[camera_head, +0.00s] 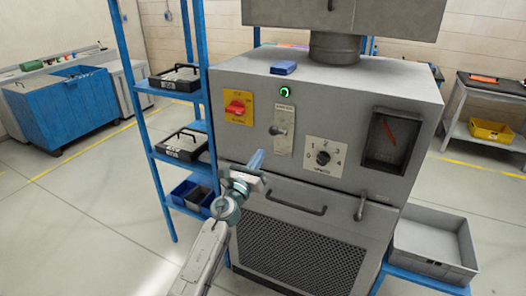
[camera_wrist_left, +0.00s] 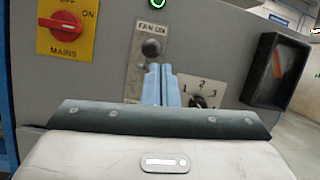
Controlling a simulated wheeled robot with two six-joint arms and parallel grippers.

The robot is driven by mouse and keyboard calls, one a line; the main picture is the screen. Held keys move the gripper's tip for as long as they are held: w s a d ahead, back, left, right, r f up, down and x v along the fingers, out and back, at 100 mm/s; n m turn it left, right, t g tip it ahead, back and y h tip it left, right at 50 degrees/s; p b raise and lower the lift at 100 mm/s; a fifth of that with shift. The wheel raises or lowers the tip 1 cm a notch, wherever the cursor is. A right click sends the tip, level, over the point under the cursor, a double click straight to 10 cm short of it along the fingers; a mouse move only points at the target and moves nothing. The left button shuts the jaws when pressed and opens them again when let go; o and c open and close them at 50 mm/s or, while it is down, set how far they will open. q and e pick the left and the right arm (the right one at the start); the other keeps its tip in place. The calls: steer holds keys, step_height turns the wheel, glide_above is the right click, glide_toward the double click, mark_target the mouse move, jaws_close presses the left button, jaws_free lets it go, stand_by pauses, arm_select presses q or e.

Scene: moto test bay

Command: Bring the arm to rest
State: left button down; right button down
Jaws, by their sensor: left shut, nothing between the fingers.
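My left arm (camera_head: 207,250) reaches up from the bottom of the head view to the front of a grey machine cabinet (camera_head: 330,100). My left gripper (camera_head: 255,160) has its blue fingers shut with nothing between them. In the wrist view the fingers (camera_wrist_left: 162,85) stand together in front of the panel, below the fan lever (camera_wrist_left: 151,48) and left of the numbered dial (camera_wrist_left: 203,95). Whether the fingertips touch the panel cannot be told. My right gripper is not in view.
The panel also carries a red mains switch (camera_head: 237,107), a lit green button (camera_head: 285,92) and a gauge (camera_head: 388,137). Below is a door with a handle (camera_head: 295,198). A blue shelf rack (camera_head: 163,150) stands left, a grey bin (camera_head: 432,242) right. The floor at left (camera_head: 90,220) is clear.

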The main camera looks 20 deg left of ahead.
arm_select(q)
steer(key=shift+s+a, duration=0.1)
steer(key=shift+a, duration=0.05)
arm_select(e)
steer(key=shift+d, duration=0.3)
